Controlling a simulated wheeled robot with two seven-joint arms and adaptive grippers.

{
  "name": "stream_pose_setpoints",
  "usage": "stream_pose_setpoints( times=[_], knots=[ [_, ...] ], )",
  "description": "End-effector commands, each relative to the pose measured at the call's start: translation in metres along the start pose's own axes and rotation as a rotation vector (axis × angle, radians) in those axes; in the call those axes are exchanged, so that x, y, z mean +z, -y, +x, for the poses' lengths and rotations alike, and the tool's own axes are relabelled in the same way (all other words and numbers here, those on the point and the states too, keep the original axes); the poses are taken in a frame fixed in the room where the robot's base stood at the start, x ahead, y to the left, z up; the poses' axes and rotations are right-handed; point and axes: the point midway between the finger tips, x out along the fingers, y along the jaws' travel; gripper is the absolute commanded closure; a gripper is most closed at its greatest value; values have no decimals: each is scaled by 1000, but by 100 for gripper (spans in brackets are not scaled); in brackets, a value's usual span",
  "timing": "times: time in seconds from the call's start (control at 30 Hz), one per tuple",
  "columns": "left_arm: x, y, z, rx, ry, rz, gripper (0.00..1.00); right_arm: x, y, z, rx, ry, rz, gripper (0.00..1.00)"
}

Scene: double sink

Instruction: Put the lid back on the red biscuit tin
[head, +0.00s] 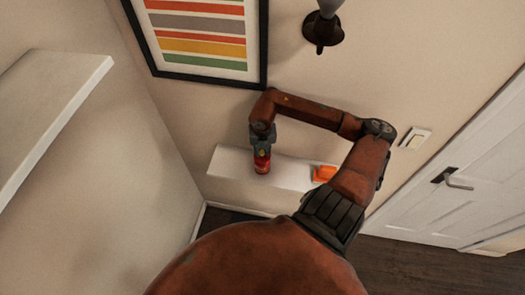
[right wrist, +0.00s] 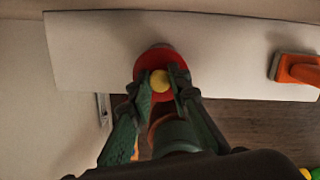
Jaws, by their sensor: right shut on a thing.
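The red biscuit tin (head: 262,167) stands upright on a white wall shelf, directly below my right gripper (head: 262,147). In the right wrist view a round red lid (right wrist: 147,63) with a yellow knob (right wrist: 160,80) sits between the fingertips of my right gripper (right wrist: 162,84). The gripper is shut on the lid by its knob. The lid covers most of what lies beneath it, and I cannot tell whether it touches the tin's rim. My left gripper is not in view.
The white shelf (head: 225,161) is narrow. An orange object (head: 325,174) lies on it to the right, also in the right wrist view (right wrist: 298,69). A striped picture (head: 205,35) hangs above. A white door (head: 455,180) is at the right.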

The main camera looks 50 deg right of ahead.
Motion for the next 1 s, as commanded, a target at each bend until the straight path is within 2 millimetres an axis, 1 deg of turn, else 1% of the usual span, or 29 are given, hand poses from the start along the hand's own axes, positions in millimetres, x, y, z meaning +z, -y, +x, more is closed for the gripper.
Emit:
stream_pose_setpoints(
  times=[0.6,1.0],
  knots=[
    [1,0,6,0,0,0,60,0,0,3,0,0,0,99],
    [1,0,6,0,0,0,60,0,0,3,0,0,0,99]
  ],
)
